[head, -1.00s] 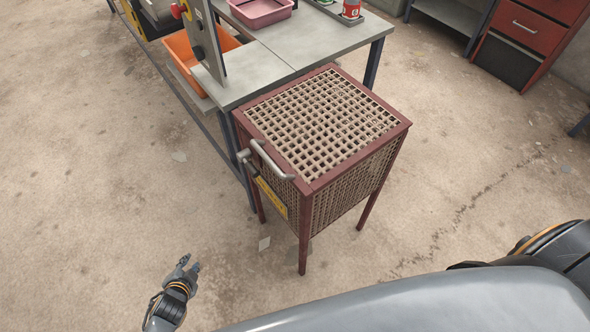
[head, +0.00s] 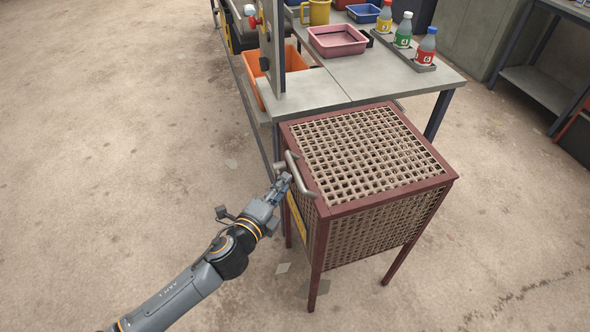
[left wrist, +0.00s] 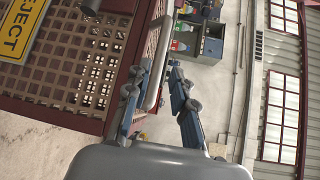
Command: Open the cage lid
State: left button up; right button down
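The cage (head: 375,235) is a box with a dark red frame and beige lattice sides on legs. Its lattice lid (head: 370,145) lies flat and closed on top. A grey bar handle (head: 300,175) sits at the lid's left edge; it also shows in the left wrist view (left wrist: 158,65). My left gripper (head: 282,183) is right at the handle, left of the cage. In the left wrist view its fingers (left wrist: 160,95) are apart, with the handle's bar seen between them; I cannot tell whether they touch it. My right gripper is out of view.
A grey table (head: 350,85) adjoins the cage behind, holding a pink tray (head: 337,41) and several bottles (head: 404,30). An orange bin (head: 262,82) is beside it. A yellow sign (left wrist: 22,30) is on the cage's side. The floor left is clear.

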aim_at(294, 169)
pick_arm(q)
jog(key=x, duration=0.7)
jog(key=shift+d, duration=0.1)
jog(key=shift+f, duration=0.1)
grip_shut()
